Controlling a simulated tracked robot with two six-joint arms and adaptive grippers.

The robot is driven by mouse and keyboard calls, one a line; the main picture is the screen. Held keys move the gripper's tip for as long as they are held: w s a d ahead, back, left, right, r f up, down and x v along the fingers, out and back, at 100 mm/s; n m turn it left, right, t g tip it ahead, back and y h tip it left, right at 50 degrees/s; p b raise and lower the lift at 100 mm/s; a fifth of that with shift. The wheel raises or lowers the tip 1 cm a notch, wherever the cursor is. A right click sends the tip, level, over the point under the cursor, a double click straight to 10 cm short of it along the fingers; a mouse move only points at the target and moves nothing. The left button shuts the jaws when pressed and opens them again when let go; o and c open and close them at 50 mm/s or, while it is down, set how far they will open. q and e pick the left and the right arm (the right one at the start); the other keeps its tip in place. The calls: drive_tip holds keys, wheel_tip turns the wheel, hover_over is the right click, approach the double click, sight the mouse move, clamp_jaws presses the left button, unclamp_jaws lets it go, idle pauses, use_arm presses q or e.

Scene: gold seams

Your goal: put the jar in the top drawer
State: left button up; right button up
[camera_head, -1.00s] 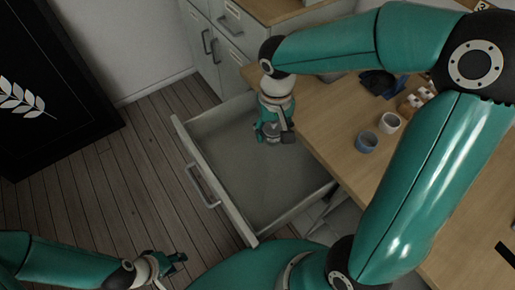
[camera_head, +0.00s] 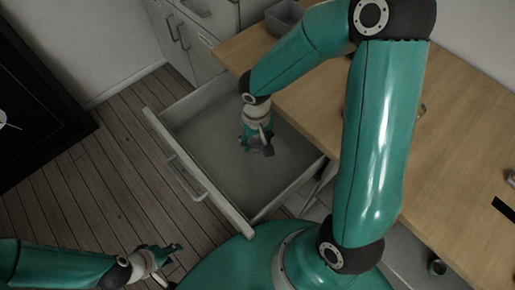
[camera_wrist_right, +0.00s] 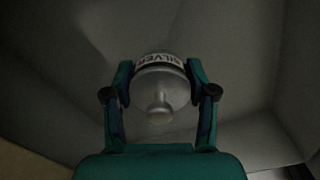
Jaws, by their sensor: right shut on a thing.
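The top drawer (camera_head: 200,135) is pulled out from under the wooden counter and looks empty inside apart from my gripper. My right gripper (camera_head: 252,142) reaches down over the drawer, inside its outline. In the right wrist view, my right gripper (camera_wrist_right: 160,95) is shut on a rounded, clear-grey jar (camera_wrist_right: 160,88) with a white label reading SILVER and a small knob. The drawer's walls surround it in that view. I cannot tell whether the jar touches the drawer floor. My left gripper (camera_head: 163,264) is open and empty over the floor at the lower left.
The wooden counter (camera_head: 450,130) lies right of the drawer, partly hidden by my right arm. A grey bin (camera_head: 284,17) stands at its far end. Grey cabinets (camera_head: 205,30) stand behind the drawer. A black framed panel (camera_head: 40,120) is at the left. The wooden floor (camera_head: 110,195) is clear.

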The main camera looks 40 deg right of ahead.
sight(256, 154)
drive_tip(key=shift+f+b, duration=0.6)
drive_tip(key=shift+f, duration=1.95)
drive_tip(key=shift+f, duration=0.1)
drive_tip(key=o, duration=0.9)
drive_tip(key=shift+f, duration=0.1)
drive_tip(key=o, duration=0.5)
drive_tip(key=shift+c, duration=0.2)
